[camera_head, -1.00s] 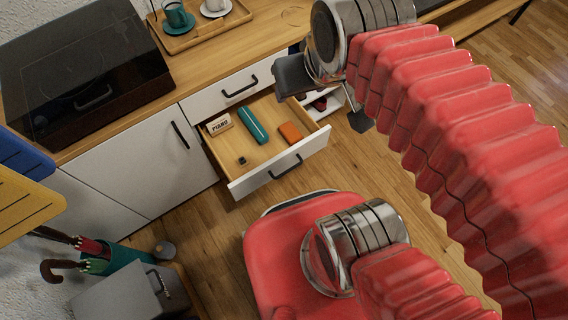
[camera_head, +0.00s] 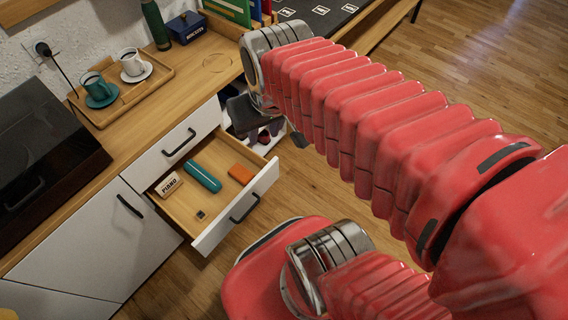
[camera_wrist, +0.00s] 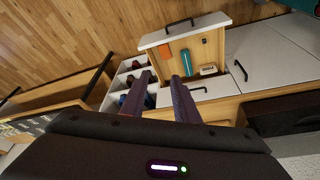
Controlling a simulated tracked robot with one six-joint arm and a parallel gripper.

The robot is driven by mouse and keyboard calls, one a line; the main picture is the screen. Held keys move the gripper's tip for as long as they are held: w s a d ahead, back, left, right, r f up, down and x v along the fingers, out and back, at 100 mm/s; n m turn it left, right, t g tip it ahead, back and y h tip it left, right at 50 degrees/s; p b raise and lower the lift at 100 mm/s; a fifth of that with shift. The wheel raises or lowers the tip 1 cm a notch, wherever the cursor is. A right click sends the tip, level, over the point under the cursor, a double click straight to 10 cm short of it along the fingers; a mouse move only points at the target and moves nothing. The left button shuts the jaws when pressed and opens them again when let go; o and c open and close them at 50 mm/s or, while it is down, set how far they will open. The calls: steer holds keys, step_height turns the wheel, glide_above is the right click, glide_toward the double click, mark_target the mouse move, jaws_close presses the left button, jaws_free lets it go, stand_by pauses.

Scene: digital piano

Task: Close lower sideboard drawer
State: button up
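The lower sideboard drawer is pulled out; its white front (camera_head: 228,222) and black handle (camera_head: 245,208) face the floor side. Inside lie a teal case (camera_head: 202,176), an orange block (camera_head: 241,174), a small lettered box (camera_head: 168,184) and a small dark cube (camera_head: 200,215). The open drawer also shows in the wrist view, with its front (camera_wrist: 200,29) at the top. My gripper (camera_head: 272,128) is above and beside the drawer's right back corner, apart from its front. In the wrist view its two fingers (camera_wrist: 160,82) are spread with nothing held.
The upper drawer (camera_head: 155,150) is shut. Right of the drawers is an open shelf compartment (camera_wrist: 125,80) with dark and red items. A tray (camera_head: 125,108) with two cups stands on the top. A dark appliance (camera_head: 45,150) sits left. Wooden floor (camera_head: 330,195) is free before the drawer.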

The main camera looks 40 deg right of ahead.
steer(key=d+f+m+g+y, duration=0.1)
steer(key=d+f, duration=0.1)
steer(key=f, duration=0.1)
steer(key=s+d+f+m+g, duration=0.1)
steer(key=d+f+m, duration=0.1)
steer(key=f, duration=0.2)
steer(key=s+d+f+m+g+y, duration=0.1)
steer(key=d+f+m, duration=0.1)
steer(key=f, duration=0.1)
steer(key=shift+s+f+y, duration=0.25)
steer(key=shift+f+y, duration=0.05)
jaws_close()
step_height(320, 180, down, 14)
steer(key=s+d+r+m+t+y, duration=0.1)
steer(key=s+d+m+t+y, duration=0.1)
steer(key=m+y, duration=0.7)
steer(key=w+d+f+m+t+h, duration=0.3)
steer(key=d+f+m+t+h, duration=0.4)
steer(key=f+m, duration=0.5)
steer(key=d+m+t, duration=0.1)
steer(key=d+m, duration=0.1)
steer(key=m, duration=0.2)
steer(key=shift+w+d+f+m+t+h, duration=0.25)
steer(key=shift+w+f+m+t+h, duration=0.05)
steer(key=shift+t, duration=0.1)
